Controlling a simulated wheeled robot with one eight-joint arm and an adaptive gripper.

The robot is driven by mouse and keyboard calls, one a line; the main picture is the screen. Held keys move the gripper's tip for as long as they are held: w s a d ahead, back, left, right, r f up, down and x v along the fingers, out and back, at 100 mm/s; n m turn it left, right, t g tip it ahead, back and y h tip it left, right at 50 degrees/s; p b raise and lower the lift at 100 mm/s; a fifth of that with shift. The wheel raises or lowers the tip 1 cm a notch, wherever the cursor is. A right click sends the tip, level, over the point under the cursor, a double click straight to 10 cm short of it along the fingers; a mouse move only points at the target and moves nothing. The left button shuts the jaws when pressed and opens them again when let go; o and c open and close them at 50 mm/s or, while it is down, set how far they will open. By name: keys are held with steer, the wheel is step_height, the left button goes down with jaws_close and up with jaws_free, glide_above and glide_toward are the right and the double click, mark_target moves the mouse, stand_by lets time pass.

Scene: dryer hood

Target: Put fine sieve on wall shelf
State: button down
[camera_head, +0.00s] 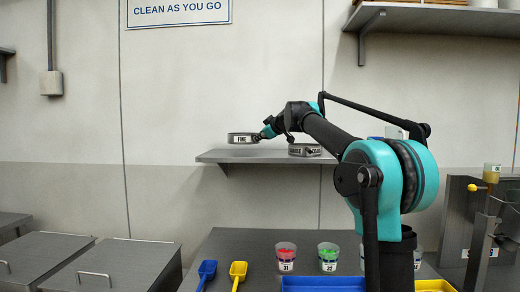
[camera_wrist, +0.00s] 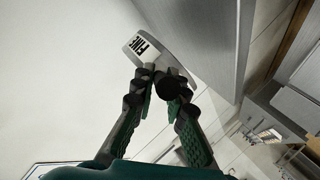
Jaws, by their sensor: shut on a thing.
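The fine sieve (camera_head: 242,138) is a round grey metal ring with a white label reading FINE. It is level above the left part of the grey wall shelf (camera_head: 225,157); I cannot tell whether it touches it. My gripper (camera_head: 267,132) is shut on the sieve's right side. In the wrist view my gripper (camera_wrist: 160,84) has its fingertips at the rim of the fine sieve (camera_wrist: 165,48), beside its FINE label. The wall shelf (camera_wrist: 212,45) is the grey slab to the right there.
A second labelled sieve (camera_head: 305,150) stands on the shelf to the right, under my arm. Below, a table holds cups of red (camera_head: 286,256) and green (camera_head: 328,257) pieces, and blue (camera_head: 207,273) and yellow (camera_head: 238,274) scoops. A higher shelf (camera_head: 435,20) is at upper right.

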steer(key=shift+f, duration=2.45)
steer(key=c, duration=1.5)
jaws_free()
steer(key=shift+c, duration=0.2)
steer(key=v, duration=1.2)
